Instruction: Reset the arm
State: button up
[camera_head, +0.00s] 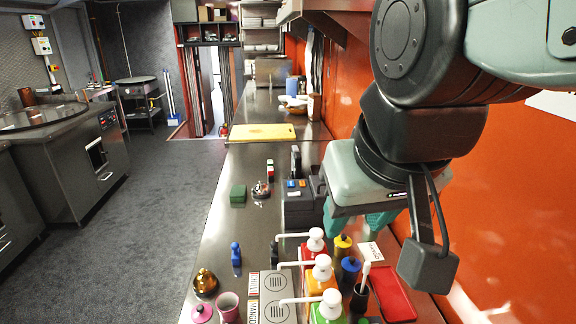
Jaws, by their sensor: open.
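My gripper (353,220) hangs from my arm at the right of the view, fingers pointing down over the right side of the steel counter (228,215). Its two teal fingers are apart, and I see nothing held between them. My arm's dark and pale green links fill the upper right and hide part of the orange wall (475,225). The fingers appear above the area behind the pump bottles; their exact height over the counter is hard to tell.
White-topped pump bottles (318,273), a red tray (390,292), a dark box-shaped device (298,207), a blue figure (236,257), a brass pot (205,281) and a pink cup (228,306) crowd the near counter. A yellow board (262,132) lies farther back. The grey floor (150,215) is clear.

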jog(key=shift+s+d+m, duration=0.15)
jog(key=shift+s+d, duration=0.1)
jog(key=shift+s, duration=0.4)
jog(key=shift+s+d+m, duration=0.15)
jog(key=shift+s+d, duration=0.1)
jog(key=shift+s, duration=0.35)
